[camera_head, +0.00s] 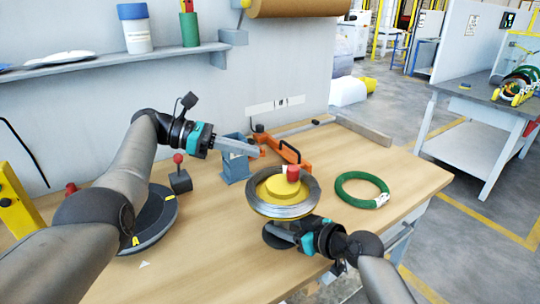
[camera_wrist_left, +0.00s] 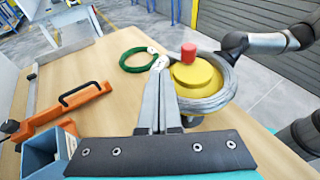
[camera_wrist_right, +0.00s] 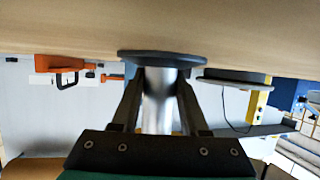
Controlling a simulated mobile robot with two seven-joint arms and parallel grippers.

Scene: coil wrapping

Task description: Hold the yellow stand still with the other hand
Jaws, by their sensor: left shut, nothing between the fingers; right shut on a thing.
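The yellow stand (camera_head: 281,188) carries a coil of grey wire (camera_head: 283,211) around its yellow hub and has a red knob (camera_head: 293,173) on top. In the left wrist view the yellow hub (camera_wrist_left: 196,77) and coil appear beyond my fingers. My right gripper (camera_wrist_right: 158,92) is shut on the stand's silver post (camera_wrist_right: 158,105), below the coil and above the dark round base (camera_wrist_right: 162,57). In the head view the coil partly hides this grip. My left gripper (camera_head: 247,149) is shut and empty, left of the stand and apart from it, above a blue-grey open box (camera_head: 236,168).
An orange tool with a black handle (camera_head: 289,151) lies behind the stand. A green ring (camera_head: 362,190) lies to its right. A black block with a red ball (camera_head: 180,180) and a dark round plate (camera_head: 157,215) are at the left. Bare wood shows at the front middle.

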